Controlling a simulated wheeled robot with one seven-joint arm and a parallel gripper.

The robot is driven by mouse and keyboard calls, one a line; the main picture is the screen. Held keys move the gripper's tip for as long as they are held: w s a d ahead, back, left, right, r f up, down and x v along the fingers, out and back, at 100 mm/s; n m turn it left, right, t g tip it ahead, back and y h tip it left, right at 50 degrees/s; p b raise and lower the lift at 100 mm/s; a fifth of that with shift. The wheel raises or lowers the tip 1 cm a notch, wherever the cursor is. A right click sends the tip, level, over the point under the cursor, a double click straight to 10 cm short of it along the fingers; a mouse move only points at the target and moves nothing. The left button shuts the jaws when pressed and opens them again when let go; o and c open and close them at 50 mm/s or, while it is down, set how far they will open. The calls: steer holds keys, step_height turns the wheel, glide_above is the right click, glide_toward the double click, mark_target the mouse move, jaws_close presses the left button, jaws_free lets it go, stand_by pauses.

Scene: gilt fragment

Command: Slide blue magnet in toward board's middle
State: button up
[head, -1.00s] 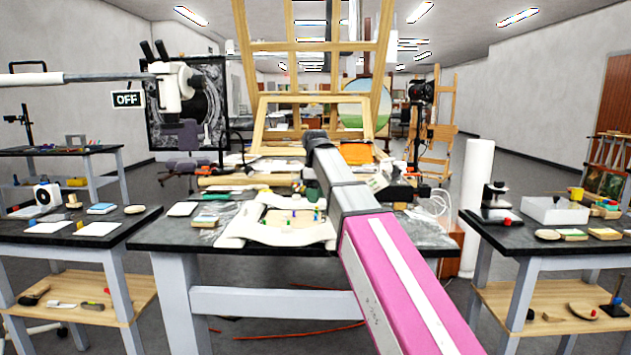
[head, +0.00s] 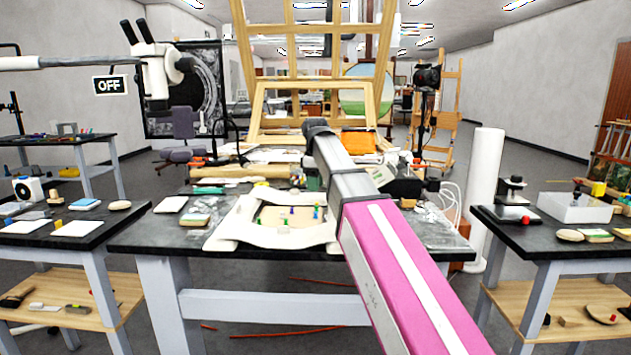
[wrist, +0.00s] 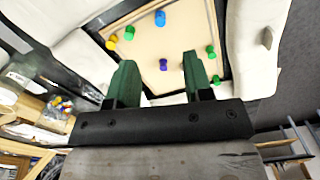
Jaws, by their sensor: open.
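The board (head: 273,222) lies on the middle table inside a white cushioned frame (head: 228,229). In the wrist view the board (wrist: 178,45) is tan and carries small coloured magnets. The blue magnet (wrist: 160,18) stands near the board's far edge. A purple magnet (wrist: 163,64) lies nearer the middle, in line with the gap between my fingers. Green magnets sit left (wrist: 129,33) and right (wrist: 211,52) of it. My gripper (wrist: 157,75) has green fingers spread apart, with nothing seen held between them. The blue magnet is beyond the fingertips. In the head view my arm hides the gripper.
The white frame forms a raised border around the board. A yellow piece (wrist: 113,38) and another green magnet (wrist: 215,79) are also on the board. A white microscope (head: 158,80) hangs at the left. A white roll (head: 484,195) stands right of the table.

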mark_target(316, 215)
step_height(316, 215, down, 10)
steer(key=shift+r, duration=0.1)
stand_by(0.4)
jaws_close()
